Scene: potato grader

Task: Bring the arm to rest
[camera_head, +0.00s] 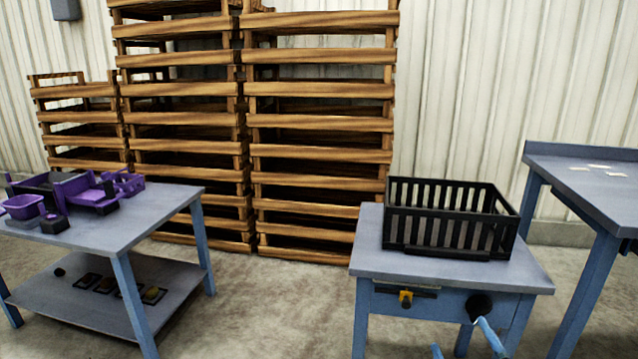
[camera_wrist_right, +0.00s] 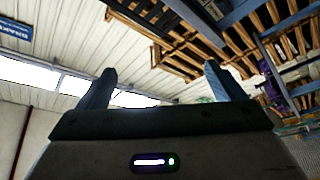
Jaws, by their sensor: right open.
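My right gripper (camera_head: 457,334) shows only by its light blue fingertips at the bottom edge of the head view, in front of the small blue table (camera_head: 385,265). The fingertips are apart. In the right wrist view its two fingers (camera_wrist_right: 158,82) stand wide apart with nothing between them, pointing up towards the wall and ceiling. The rest of the right arm is outside the head view. My left gripper is not in view.
A black slatted crate (camera_head: 450,248) stands on the small table. Stacked wooden crates (camera_head: 320,124) line the wall. Another blue table (camera_head: 590,185) stands at right. Concrete floor (camera_head: 280,300) is clear between the tables.

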